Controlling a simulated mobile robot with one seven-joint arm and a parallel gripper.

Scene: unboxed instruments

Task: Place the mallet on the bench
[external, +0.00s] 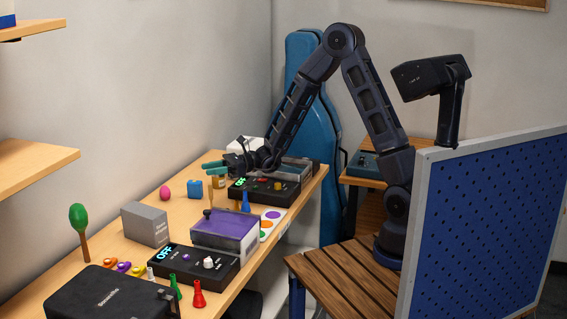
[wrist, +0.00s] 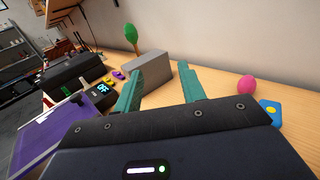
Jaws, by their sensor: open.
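My gripper (external: 210,168) is above the back part of the long table, its teal fingers pointing left. In the wrist view the fingers (wrist: 166,80) are apart with nothing between them. A small thing with a tan stick and a dark round end (external: 208,213) is at the purple-topped box, below my gripper and nearer the camera; it may be the mallet, but it is too small to be sure.
The long table (external: 185,210) holds a grey block (external: 145,224), a green maraca (external: 78,218), a pink egg (external: 165,192), a purple-topped box (external: 228,228), a black case (external: 95,295) and control boxes. A blue pegboard (external: 490,225) borders the bench. A blue instrument case (external: 318,130) stands behind.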

